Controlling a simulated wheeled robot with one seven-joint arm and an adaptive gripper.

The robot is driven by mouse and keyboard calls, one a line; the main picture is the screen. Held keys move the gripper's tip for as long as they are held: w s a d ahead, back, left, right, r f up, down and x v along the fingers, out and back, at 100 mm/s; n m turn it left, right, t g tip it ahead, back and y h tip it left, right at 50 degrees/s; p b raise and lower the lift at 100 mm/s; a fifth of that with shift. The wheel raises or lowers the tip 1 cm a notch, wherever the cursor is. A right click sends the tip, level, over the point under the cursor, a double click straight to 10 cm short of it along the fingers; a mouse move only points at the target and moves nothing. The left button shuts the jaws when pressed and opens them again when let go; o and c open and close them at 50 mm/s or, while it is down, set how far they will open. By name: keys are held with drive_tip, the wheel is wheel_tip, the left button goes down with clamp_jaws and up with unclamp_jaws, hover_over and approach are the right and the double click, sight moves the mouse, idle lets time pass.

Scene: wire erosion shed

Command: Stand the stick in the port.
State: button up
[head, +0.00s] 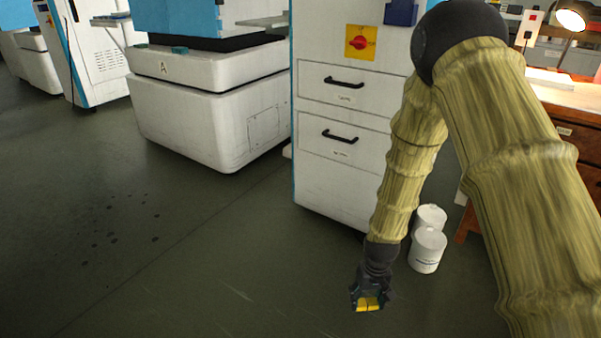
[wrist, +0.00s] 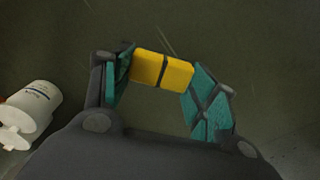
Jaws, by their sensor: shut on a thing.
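My gripper (head: 356,299) hangs low over the floor in the head view, at the end of my arm. In the wrist view my gripper (wrist: 157,85) has its teal finger pads on either side of a yellow block-like thing with a dark band across its middle, which I take to be the stick (wrist: 148,67). The gripper is shut on it. The stick also shows as a small yellow patch in the head view (head: 368,304). Its full length and far end cannot be made out. I cannot make out a port in either view.
Two white tubs (head: 427,252) stand on the floor right of my gripper; they also show at the left in the wrist view (wrist: 30,108). A white drawer cabinet (head: 340,180) with a red switch stands behind. A wooden bench (head: 575,100) is at right. The floor (head: 200,260) at left is clear.

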wheel_tip(320, 180, up, 19)
drive_tip(key=a, duration=0.1)
wheel_tip(320, 180, up, 20)
drive_tip(key=p, duration=3.3)
hover_over(362, 299)
drive_tip(key=s, duration=0.3)
wheel_tip(362, 299, up, 2)
drive_tip(key=p, duration=0.4)
drive_tip(key=shift+m, duration=0.4)
drive_tip(key=shift+f, duration=0.1)
